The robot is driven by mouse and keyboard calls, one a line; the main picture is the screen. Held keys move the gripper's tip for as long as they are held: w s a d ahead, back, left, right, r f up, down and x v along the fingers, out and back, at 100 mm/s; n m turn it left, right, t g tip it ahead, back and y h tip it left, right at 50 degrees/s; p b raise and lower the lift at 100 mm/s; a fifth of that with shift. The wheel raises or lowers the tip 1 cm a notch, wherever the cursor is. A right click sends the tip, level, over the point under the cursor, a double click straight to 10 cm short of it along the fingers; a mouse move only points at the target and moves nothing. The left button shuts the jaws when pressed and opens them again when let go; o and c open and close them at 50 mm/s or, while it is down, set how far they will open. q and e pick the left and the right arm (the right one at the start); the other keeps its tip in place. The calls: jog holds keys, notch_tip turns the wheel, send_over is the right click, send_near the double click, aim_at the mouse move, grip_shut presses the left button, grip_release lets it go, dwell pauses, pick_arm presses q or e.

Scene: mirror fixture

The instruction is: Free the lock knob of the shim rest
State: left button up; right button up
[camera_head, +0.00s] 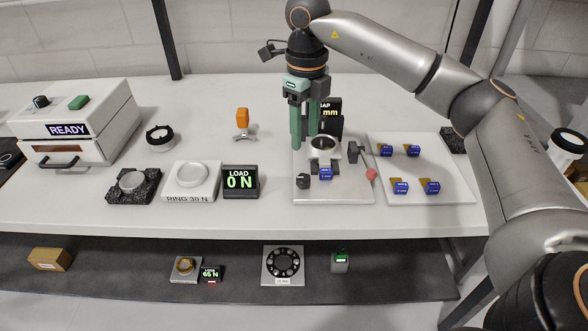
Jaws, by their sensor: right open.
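The pale fixture plate (345,192) lies on the bench right of centre. I cannot clearly tell the shim rest apart. My right gripper (304,142) points down with its green fingers apart and empty, at the plate's back left, behind the black knob and apart from it. My left gripper is not in view.
A lever with a red ball (371,175) is at the plate's right side. A tray (440,194) with several blue blocks lies to the right. A display behind the fingers is partly hidden. A "LOAD 0 N" display (240,181) and ring stand (190,196) are left.

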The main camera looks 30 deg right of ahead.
aim_at(303, 177)
notch_tip(303, 177, down, 11)
jog(key=shift+f, duration=0.15)
dwell(0.4)
grip_shut()
